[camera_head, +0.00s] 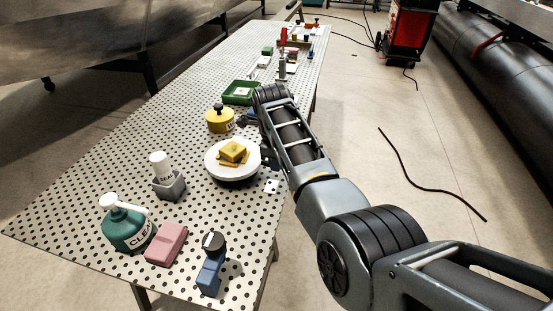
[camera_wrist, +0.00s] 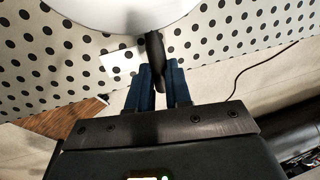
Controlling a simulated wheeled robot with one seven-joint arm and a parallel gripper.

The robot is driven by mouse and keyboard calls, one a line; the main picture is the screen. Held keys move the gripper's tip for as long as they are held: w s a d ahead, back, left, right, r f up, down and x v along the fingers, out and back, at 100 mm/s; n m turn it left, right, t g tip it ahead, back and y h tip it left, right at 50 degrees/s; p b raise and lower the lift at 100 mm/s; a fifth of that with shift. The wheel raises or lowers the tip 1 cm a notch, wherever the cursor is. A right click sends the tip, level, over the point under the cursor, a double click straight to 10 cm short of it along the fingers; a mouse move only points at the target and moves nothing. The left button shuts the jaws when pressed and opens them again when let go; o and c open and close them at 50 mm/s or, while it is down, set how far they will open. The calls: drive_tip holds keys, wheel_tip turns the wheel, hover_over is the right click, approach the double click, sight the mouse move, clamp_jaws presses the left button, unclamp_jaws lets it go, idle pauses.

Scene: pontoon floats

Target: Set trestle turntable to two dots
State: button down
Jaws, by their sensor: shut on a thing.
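The trestle turntable (camera_head: 218,168) is a round white disc on a dark base, standing on the perforated table, with a yellow block (camera_head: 233,152) on top. The disc's edge also shows at the top of the wrist view (camera_wrist: 125,14). A dark handle (camera_wrist: 154,48) sticks out from the disc. My gripper (camera_wrist: 157,82) has its blue fingers shut on this handle, one on each side. In the head view my arm largely hides the gripper. A small white card (camera_head: 271,187) lies by the table's right edge, near the disc; its dots cannot be read surely.
Near the turntable stand a yellow pot (camera_head: 219,122), a green tray (camera_head: 240,99) and a white bottle in a grey holder (camera_head: 169,187). A green pump bottle (camera_head: 125,228), pink block (camera_head: 166,244) and blue tool (camera_head: 210,272) stand at the front.

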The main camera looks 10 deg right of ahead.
idle(0.3)
drive_tip(key=c, duration=1.1)
unclamp_jaws()
drive_tip(key=shift+s, duration=0.1)
drive_tip(key=shift+o, duration=0.2)
wheel_tip(320, 180, up, 8)
drive_tip(key=s, duration=0.1)
drive_tip(key=shift+s+a+f, duration=0.15)
drive_tip(key=shift+a+f, duration=0.05)
drive_tip(key=shift+a, duration=0.15)
